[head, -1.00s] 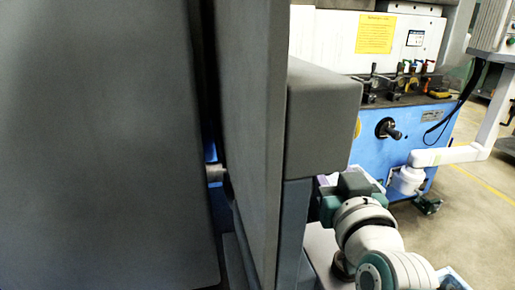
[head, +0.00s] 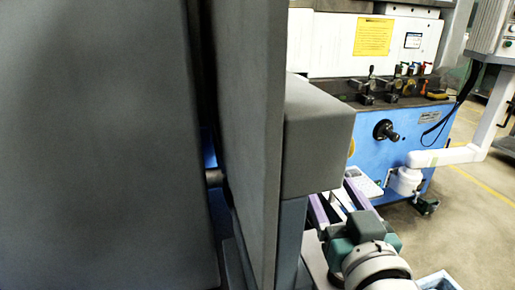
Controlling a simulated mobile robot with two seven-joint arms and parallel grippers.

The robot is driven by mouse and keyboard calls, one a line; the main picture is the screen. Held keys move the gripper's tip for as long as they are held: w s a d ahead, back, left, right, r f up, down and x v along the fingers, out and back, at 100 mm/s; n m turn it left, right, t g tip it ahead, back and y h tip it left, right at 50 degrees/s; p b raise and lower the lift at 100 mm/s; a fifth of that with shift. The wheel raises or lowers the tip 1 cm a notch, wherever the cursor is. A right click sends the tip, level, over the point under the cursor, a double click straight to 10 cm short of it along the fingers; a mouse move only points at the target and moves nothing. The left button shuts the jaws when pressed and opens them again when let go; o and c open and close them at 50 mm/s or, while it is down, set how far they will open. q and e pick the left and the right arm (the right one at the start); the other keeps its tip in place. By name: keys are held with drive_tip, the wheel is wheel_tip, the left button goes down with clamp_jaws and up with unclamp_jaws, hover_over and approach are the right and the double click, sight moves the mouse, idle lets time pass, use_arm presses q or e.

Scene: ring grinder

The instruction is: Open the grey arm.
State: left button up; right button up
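Big grey parts fill the left and middle of the head view. One is a wide dark grey panel (head: 100,140) at the far left. Beside it stands a tall grey slab (head: 250,130) with a grey block (head: 318,150) sticking out to the right. A narrow dark gap with a short rod (head: 213,177) lies between panel and slab. I cannot tell for sure which part is the grey arm. My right gripper (head: 335,194) is low, just right of the slab's post, with its two purplish fingers apart and nothing seen between them. My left gripper is not in view.
A blue machine (head: 400,150) with a white upper panel, small levers and a black knob (head: 386,130) stands behind. Floor is clear at the right.

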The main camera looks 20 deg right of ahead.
drive_tip(key=p+v, duration=0.1)
drive_tip(key=v, duration=0.4)
drive_tip(key=shift+s, duration=0.1)
idle(0.3)
drive_tip(key=s+a+n+g+y, duration=0.2)
drive_tip(key=s+n+g, duration=0.1)
drive_tip(key=s+g, duration=0.5)
drive_tip(key=s+a+n+g+y, duration=0.25)
drive_tip(key=s+g, duration=0.35)
drive_tip(key=s, duration=0.4)
wheel_tip(320, 180, up, 29)
drive_tip(key=p, duration=2.9)
drive_tip(key=shift+d, duration=0.25)
